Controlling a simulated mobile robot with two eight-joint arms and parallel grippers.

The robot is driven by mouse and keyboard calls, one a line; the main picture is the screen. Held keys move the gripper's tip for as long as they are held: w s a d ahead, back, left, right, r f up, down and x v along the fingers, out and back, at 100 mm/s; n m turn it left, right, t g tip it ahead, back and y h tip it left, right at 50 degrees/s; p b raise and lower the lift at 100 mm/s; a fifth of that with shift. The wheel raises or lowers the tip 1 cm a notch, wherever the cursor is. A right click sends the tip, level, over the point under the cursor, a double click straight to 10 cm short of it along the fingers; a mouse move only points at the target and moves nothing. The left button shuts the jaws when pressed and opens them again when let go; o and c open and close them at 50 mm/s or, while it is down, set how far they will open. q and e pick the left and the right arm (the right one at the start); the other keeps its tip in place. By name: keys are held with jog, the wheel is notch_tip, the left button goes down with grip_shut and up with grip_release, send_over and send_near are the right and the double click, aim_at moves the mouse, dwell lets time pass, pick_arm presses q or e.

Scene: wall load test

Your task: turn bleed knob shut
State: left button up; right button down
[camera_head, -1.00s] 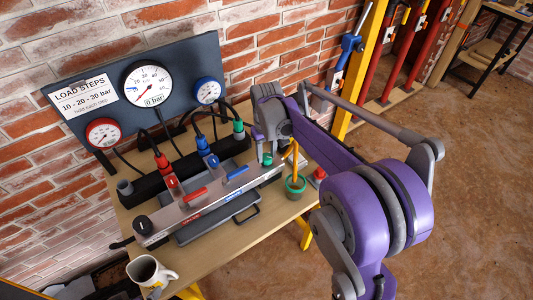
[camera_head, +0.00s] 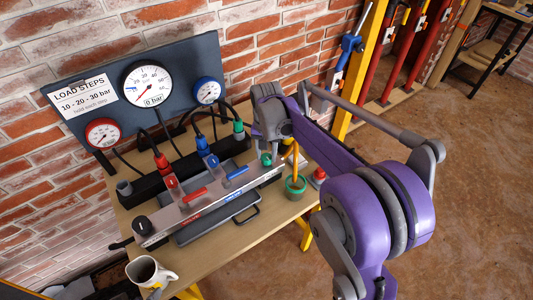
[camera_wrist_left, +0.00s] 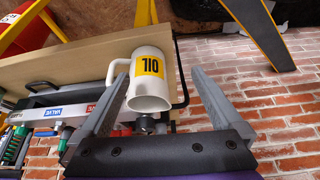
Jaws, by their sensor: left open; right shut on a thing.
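A metal valve block (camera_head: 215,203) with red and blue levers lies along the bench. A green knob (camera_head: 266,159) shows at its right end, at the tip of my right gripper (camera_head: 268,154). The right gripper is shut on this knob; its fingers are mostly hidden by its own wrist. A black knob (camera_head: 141,225) sits at the block's left end. It also shows partly behind the mug in the left wrist view (camera_wrist_left: 146,123). No label tells which knob is the bleed knob. My left gripper (camera_wrist_left: 160,76) is open and empty, its fingers framing the mug in the picture.
A white OIL mug (camera_head: 146,271) stands at the bench's front left corner. Hoses run to the gauge panel (camera_head: 190,65) behind. The front strip of bench (camera_head: 215,235) is clear.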

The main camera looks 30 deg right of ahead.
aim_at(267, 157)
dwell(0.5)
jog(key=shift+c, duration=2.1)
grip_release()
notch_tip(267, 157, up, 11)
jog(key=shift+p, duration=0.4)
jog(key=s+a+f+n+t+p, duration=0.1)
jog(key=s+a+f+n, duration=0.1)
jog(key=s, duration=0.5)
jog(key=s+a+f+n+t+p, duration=0.1)
jog(key=s+a+f+n+t, duration=0.1)
jog(key=s+a, duration=0.3)
jog(key=s+a+f+n+t+p, duration=0.1)
jog(key=s+a+f+n+t, duration=0.1)
jog(key=s, duration=0.7)
jog(key=shift+a+f+n, duration=0.7)
jog(key=shift+n, duration=0.3)
